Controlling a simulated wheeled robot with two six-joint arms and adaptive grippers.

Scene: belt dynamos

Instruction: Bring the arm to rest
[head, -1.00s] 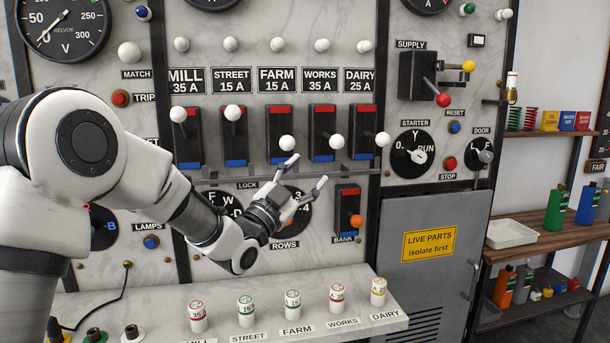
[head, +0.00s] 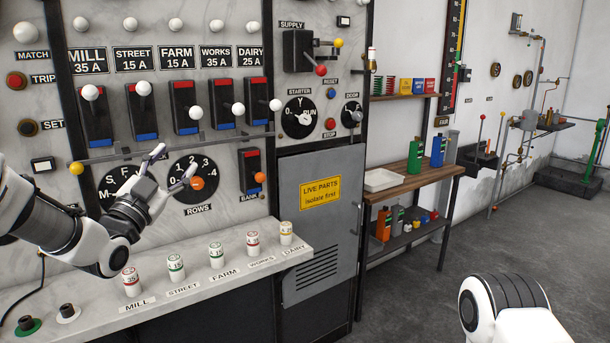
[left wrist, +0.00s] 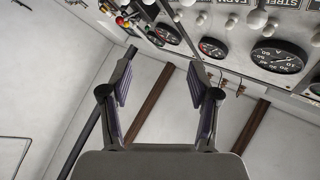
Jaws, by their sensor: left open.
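My left gripper (head: 172,168) is open and empty in the head view. It hangs in front of the switch panel, just left of the ROWS dial (head: 195,180) and below the row of switches. In the left wrist view its two fingers (left wrist: 158,85) stand apart with nothing between them; wall and ceiling show behind. My left arm (head: 60,225) comes in from the left edge. A white, black-banded part of my right arm (head: 505,305) shows at the lower right; its gripper is out of view.
A ledge (head: 60,290) with several fuses, from MILL (head: 132,281) to DAIRY (head: 286,232), lies below the gripper. A lock rail (head: 180,146) runs under the switches. A grey cabinet (head: 320,250) and wooden shelf (head: 425,182) stand right.

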